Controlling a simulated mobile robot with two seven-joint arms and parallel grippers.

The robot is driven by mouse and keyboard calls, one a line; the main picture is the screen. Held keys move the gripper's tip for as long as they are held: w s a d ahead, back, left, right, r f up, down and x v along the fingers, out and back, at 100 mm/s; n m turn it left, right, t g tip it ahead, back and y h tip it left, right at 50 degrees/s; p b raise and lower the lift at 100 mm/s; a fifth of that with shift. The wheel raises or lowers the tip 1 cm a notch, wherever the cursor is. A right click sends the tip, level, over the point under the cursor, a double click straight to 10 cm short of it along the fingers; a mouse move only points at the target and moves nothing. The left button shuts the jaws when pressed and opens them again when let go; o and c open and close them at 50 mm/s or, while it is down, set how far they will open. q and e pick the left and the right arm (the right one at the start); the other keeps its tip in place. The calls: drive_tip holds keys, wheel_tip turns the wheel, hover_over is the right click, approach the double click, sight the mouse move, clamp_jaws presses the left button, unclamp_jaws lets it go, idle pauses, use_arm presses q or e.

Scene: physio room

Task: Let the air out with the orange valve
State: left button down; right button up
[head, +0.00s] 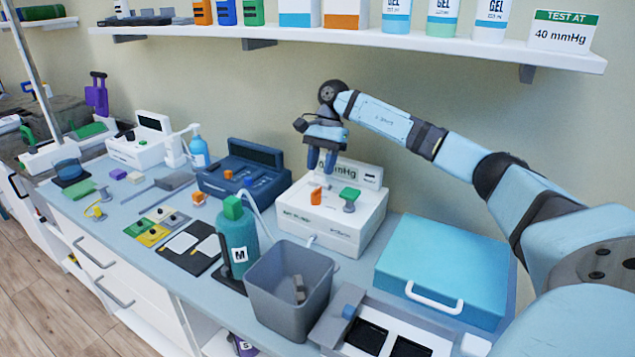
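The orange valve (316,195) stands on top of a white box (333,217) at the back middle of the bench. A green knob (348,199) on a grey stem sits to its right. My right gripper (321,168) points down just above and behind the orange valve, apart from it. Its two blue fingers show a gap with nothing between them. My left gripper is out of view.
A green-capped teal bottle (237,236) marked M and a grey bin (290,285) stand in front of the white box. A teal case (441,266) lies to the right, a dark blue device (243,175) to the left. A shelf sign (563,31) reads "TEST AT 40 mmHg".

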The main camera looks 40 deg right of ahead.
drive_tip(key=s+v, duration=0.1)
drive_tip(key=v, duration=0.6)
drive_tip(key=shift+w+r, duration=0.35)
drive_tip(key=shift+w, duration=0.2)
